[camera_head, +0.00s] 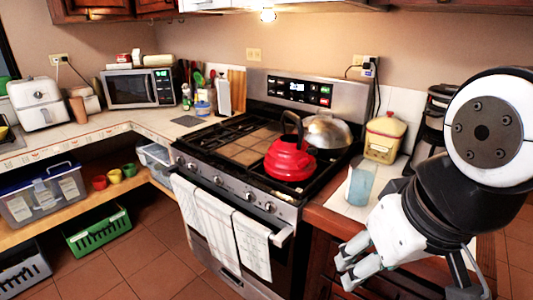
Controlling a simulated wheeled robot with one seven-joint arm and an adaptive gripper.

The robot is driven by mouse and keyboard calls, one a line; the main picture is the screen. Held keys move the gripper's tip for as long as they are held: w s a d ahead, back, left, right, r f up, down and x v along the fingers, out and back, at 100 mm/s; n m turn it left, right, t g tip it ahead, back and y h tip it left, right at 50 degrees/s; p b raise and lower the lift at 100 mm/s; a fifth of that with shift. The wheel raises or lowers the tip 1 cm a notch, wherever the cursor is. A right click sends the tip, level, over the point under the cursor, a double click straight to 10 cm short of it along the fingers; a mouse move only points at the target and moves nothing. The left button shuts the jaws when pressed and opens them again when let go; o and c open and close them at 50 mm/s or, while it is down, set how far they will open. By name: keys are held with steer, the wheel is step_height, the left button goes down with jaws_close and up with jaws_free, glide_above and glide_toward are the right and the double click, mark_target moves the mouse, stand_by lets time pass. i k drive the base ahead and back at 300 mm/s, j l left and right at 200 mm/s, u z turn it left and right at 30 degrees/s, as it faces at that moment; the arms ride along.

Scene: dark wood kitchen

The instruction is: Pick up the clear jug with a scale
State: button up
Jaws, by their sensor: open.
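The clear jug (360,185) stands upright on the counter just right of the stove. It looks bluish and see-through; its scale marks are too small to read. My gripper (345,264) is at the lower right, in front of the counter and below the jug in the picture. It is open and empty, apart from the jug, with its fingers pointing left. My arm hides part of the counter to the right of the jug.
A red kettle (290,158) and a silver domed lid (327,131) sit on the stove (215,142), left of the jug. A yellow canister (383,138) stands behind the jug. A dark coffee maker (431,125) stands at the back right. Towels (222,228) hang on the oven handle.

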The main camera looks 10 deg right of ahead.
mark_target(362, 172)
steer(key=l+z, duration=0.4)
steer(key=l, duration=1.15)
